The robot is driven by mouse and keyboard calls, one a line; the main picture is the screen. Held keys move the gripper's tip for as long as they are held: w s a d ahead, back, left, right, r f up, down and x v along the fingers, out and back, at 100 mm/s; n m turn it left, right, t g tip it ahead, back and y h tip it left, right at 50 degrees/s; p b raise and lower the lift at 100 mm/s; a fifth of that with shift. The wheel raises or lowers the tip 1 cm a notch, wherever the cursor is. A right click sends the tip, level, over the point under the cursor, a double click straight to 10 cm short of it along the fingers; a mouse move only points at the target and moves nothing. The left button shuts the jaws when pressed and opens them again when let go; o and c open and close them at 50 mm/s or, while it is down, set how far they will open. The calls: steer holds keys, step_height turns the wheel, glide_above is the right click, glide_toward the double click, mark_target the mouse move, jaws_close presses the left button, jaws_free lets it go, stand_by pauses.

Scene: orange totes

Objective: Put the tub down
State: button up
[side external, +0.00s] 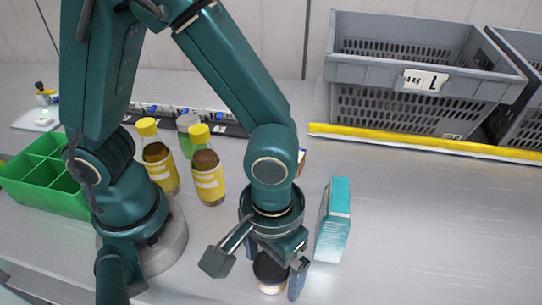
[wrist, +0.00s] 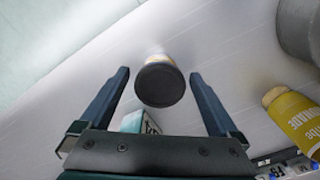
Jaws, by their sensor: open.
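The tub (side external: 269,274) is small with a dark lid and a pale, yellowish side, and it stands on the grey table near the front. It also shows in the wrist view (wrist: 160,84), lid towards the camera. My gripper (side external: 276,280) points down over it with the fingers on either side. In the wrist view my gripper (wrist: 157,75) is open, with a gap between the tub and each finger. The tub's lower part is mostly hidden by its lid in the wrist view.
A teal box (side external: 333,220) stands close to the right of my gripper. Yellow-capped bottles (side external: 207,175) stand behind, left of it. A green divided tray (side external: 45,180) is at far left. A grey crate (side external: 420,70) sits behind a yellow strip (side external: 430,143). The table at right is clear.

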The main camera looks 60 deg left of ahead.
jaws_close()
steer(key=shift+r, duration=0.1)
